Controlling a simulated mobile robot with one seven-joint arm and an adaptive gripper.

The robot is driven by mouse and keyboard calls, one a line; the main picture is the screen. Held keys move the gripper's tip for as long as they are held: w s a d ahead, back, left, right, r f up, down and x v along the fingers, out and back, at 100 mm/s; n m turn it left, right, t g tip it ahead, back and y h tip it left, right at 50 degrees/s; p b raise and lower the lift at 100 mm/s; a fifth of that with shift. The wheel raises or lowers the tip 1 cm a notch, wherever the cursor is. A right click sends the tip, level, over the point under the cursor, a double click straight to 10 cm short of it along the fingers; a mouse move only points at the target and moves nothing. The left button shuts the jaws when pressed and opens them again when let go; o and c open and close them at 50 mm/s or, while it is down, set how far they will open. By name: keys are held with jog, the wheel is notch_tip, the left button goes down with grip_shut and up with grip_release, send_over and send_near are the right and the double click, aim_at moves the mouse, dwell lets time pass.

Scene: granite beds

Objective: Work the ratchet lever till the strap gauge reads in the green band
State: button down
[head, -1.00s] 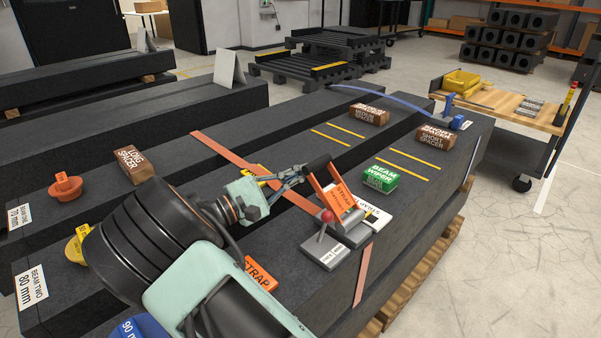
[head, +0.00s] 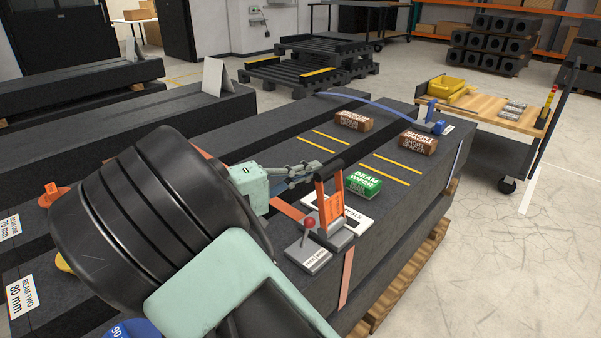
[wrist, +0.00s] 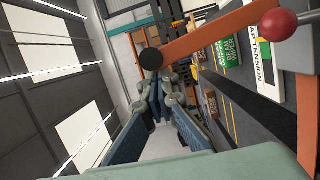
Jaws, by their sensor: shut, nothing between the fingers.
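The ratchet lever (head: 331,192), an orange frame with a black grip bar and a tag, stands nearly upright on its grey base (head: 309,254). A red-knobbed stick (head: 309,223) rises from that base. The white strap tension plate (head: 353,216) lies behind the lever; its reading cannot be made out. My gripper (head: 318,168) is shut and empty, just left of the grip bar; contact cannot be told. In the wrist view the shut fingers (wrist: 160,95) point toward the lever's black bar end (wrist: 151,60). The orange strap (head: 346,275) runs down the beam's side.
A green beam wiper (head: 364,183) and brown spacers (head: 419,142) sit on the beam beyond the lever. A blue strap (head: 372,102) crosses the far end. A wooden-topped cart (head: 490,108) stands at the right. Floor at lower right is clear.

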jog(key=s+d+m+y+b, duration=0.1)
jog(key=s+d+m+b, duration=0.1)
jog(key=s+d+m, duration=0.2)
jog(key=shift+s+d+r, duration=0.25)
jog(key=shift+d+r, duration=0.05)
jog(key=shift+r, duration=0.1)
dwell(0.5)
